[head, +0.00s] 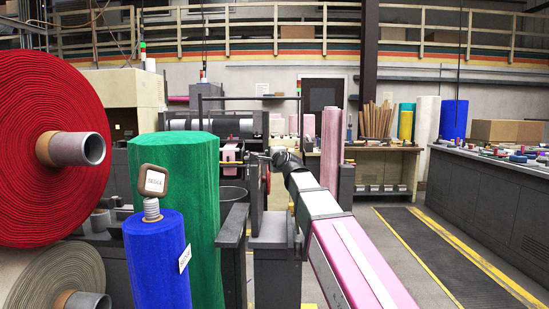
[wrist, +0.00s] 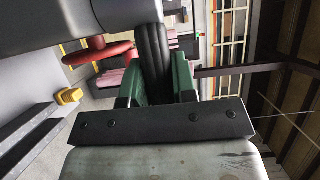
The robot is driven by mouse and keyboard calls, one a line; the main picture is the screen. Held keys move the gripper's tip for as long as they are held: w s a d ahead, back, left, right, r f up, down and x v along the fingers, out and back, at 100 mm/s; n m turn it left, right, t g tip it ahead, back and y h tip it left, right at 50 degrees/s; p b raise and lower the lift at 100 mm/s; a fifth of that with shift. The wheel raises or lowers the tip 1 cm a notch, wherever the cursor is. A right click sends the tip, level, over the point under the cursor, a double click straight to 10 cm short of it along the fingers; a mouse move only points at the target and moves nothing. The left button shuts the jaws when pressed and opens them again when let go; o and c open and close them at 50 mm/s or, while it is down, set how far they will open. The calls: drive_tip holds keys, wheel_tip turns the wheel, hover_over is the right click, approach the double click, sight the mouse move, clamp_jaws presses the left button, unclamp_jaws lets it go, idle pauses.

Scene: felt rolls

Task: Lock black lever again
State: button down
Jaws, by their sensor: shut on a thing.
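In the wrist view my gripper (wrist: 160,86) has its two green fingers closed on the black lever (wrist: 154,50), one on each side. The lever is a ribbed dark bar that runs up from between the fingers. Its upper end lies beside a large grey cylinder (wrist: 50,22), and whether they join there is unclear. In the head view my arm reaches forward to the machine, and the fingers and lever are too small or hidden to make out.
A red handwheel (wrist: 97,52) and a yellow knob (wrist: 69,97) are close left of the fingers in the wrist view. In the head view, green (head: 205,215) and blue (head: 155,260) rolls stand left of my arm. The floor on the right (head: 430,255) is clear.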

drive_tip(key=c, duration=1.2)
unclamp_jaws()
drive_tip(key=v, duration=1)
drive_tip(key=shift+s+d, duration=0.15)
drive_tip(key=shift+s, duration=0.25)
drive_tip(key=shift+f, duration=0.1)
